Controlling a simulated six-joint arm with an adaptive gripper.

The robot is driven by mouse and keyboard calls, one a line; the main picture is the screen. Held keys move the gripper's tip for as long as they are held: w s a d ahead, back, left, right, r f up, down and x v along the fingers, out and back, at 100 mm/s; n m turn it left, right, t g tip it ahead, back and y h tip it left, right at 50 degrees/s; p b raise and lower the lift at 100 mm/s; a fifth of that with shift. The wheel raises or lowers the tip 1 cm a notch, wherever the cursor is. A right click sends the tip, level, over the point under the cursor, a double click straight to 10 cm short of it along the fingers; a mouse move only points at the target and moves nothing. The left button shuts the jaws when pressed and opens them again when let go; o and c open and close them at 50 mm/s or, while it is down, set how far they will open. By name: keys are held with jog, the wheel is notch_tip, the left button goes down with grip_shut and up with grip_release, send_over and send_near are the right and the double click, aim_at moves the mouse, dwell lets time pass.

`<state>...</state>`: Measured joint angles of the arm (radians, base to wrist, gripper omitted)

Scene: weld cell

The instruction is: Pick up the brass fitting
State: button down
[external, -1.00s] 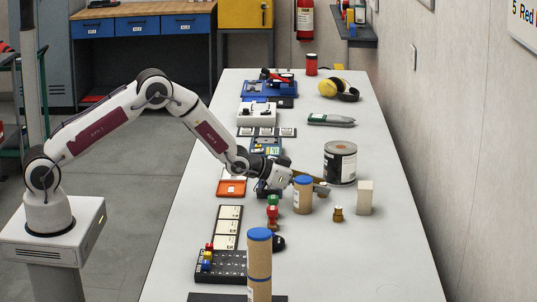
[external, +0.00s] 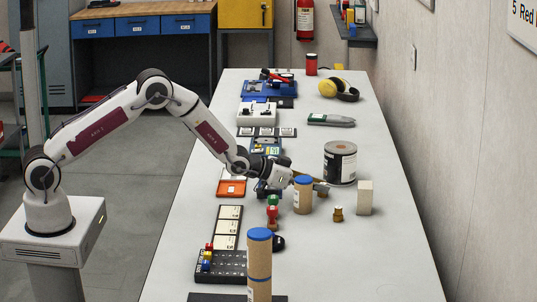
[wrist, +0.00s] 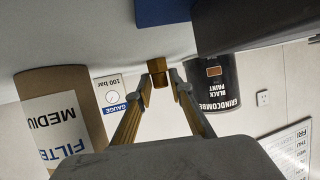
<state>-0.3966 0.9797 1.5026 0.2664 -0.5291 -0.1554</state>
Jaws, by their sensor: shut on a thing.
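The brass fitting (wrist: 157,72) shows in the wrist view between the tips of my two fingers. My gripper (wrist: 161,84) is shut on it. The wrist picture is upside down, and I cannot tell whether the fitting touches the table. In the external view my gripper (external: 321,187) points right, low over the table, partly behind a cardboard tube with a blue lid (external: 303,196). The fitting is hard to make out there. Another small brass-coloured piece (external: 338,214) stands on the table, nearer the camera and apart from my fingers.
A black paint tin (external: 340,164) stands just beyond my gripper; a pale block (external: 365,197) stands to its right. The blue-lidded tube is close on the near side. A taller tube stack (external: 259,268) is at the front. The table's right front is clear.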

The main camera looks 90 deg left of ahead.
jog(key=shift+r, duration=0.1)
notch_tip(320, 180, up, 10)
dwell(0.6)
jog(key=shift+d, duration=0.1)
dwell(0.5)
